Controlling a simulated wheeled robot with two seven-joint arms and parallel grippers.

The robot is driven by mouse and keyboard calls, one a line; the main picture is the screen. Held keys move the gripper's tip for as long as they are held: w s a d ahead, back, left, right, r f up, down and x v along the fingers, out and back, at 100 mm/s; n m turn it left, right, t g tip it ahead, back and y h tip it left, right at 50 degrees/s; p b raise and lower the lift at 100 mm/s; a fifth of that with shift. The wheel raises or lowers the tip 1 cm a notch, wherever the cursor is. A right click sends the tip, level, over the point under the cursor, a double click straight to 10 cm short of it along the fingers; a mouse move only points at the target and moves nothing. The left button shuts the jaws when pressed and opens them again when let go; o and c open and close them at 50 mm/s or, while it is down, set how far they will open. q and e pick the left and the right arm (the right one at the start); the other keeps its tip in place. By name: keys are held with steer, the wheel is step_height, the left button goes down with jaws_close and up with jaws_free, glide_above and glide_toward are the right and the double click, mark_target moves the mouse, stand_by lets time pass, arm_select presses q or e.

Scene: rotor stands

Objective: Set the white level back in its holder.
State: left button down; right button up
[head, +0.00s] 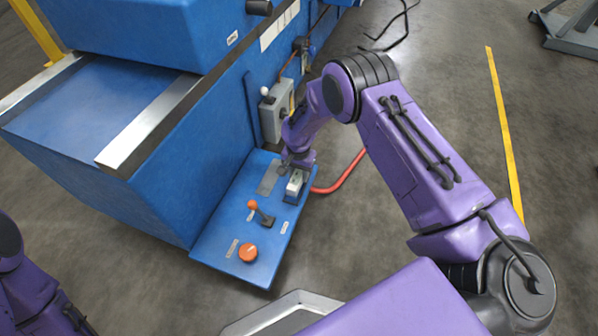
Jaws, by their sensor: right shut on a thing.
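The white level (295,182) is a small pale block at the far right end of the blue control shelf. My right gripper (292,171) reaches down from above and is shut on the level. The dark blue holder (293,198) is directly under and around the level's lower part. I cannot tell at this size whether the level is fully seated or just above it. My left arm shows only at the lower left edge, and its gripper is out of the picture.
On the blue shelf (222,228) are an orange-knobbed lever (262,213) and an orange button (248,252). A grey switch box (275,115) with a white knob stands behind my gripper. A red hose (345,174) runs beside the shelf.

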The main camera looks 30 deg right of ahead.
steer(key=shift+f, duration=0.25)
steer(key=shift+f, duration=0.15)
steer(key=shift+f+b, duration=0.35)
steer(key=shift+f, duration=0.1)
steer(key=shift+p, duration=0.3)
stand_by(0.4)
steer(key=shift+f, duration=0.4)
stand_by(0.6)
steer(key=o, duration=1.3)
steer(key=shift+c, duration=0.2)
